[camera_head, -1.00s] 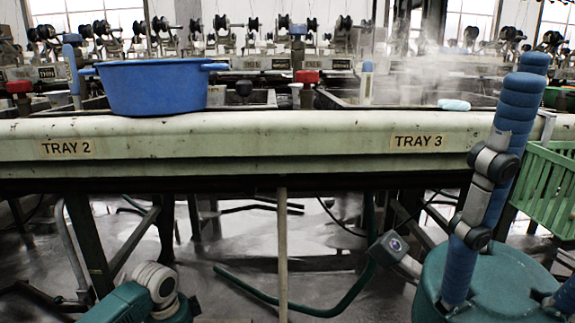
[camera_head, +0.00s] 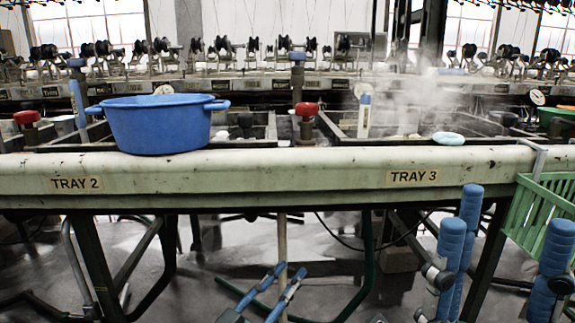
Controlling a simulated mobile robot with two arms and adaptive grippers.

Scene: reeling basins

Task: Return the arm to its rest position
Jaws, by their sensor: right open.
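My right gripper (camera_head: 510,225) is at the lower right, with thick blue fingers pointing up. Its fingers are spread apart and empty, in front of the basin bench and the green basket. Its palm is largely below the picture's edge. My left gripper (camera_head: 291,270) shows at the bottom middle, below the bench front.
The long bench (camera_head: 330,170) carries the labels TRAY 2 and TRAY 3. A blue tub (camera_head: 160,128) stands on its edge, left of the middle. A pale blue-green oval item (camera_head: 448,138) lies near the steam. A green basket (camera_head: 537,212) hangs at the right.

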